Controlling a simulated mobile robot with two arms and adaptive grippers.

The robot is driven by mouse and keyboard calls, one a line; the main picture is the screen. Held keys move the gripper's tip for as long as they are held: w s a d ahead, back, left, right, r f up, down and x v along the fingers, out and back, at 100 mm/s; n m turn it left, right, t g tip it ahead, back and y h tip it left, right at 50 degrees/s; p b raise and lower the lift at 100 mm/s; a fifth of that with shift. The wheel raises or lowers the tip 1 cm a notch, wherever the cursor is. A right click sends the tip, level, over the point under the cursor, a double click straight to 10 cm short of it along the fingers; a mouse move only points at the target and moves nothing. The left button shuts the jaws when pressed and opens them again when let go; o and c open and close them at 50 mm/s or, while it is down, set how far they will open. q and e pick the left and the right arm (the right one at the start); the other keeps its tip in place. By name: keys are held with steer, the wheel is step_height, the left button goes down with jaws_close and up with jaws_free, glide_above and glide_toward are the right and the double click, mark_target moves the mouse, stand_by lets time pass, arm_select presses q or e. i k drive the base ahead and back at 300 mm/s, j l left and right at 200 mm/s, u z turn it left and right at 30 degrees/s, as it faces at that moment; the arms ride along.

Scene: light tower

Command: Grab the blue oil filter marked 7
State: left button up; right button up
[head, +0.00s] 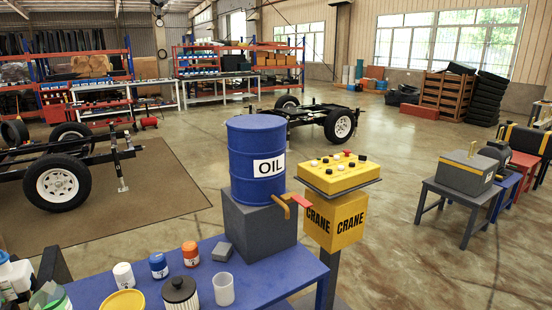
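A small blue canister (158,265) with a white label stands upright on the blue table (262,277), between a white canister (123,275) and an orange one (190,254). It looks like the blue oil filter, but the mark on its label is too small to read. Nothing is touching it. Neither of my grippers can be made out in the head view.
A blue OIL drum (257,160) stands on a grey box (257,225) behind. A yellow CRANE box (335,220) is right.

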mark_target(158, 263)
steer(key=u, duration=0.2)
steer(key=i+l+u, duration=0.15)
steer(key=u, duration=0.15)
steer(key=i+l+u, duration=0.1)
steer(key=l+u, duration=0.45)
steer(key=i+l, duration=0.05)
steer(key=l, duration=0.05)
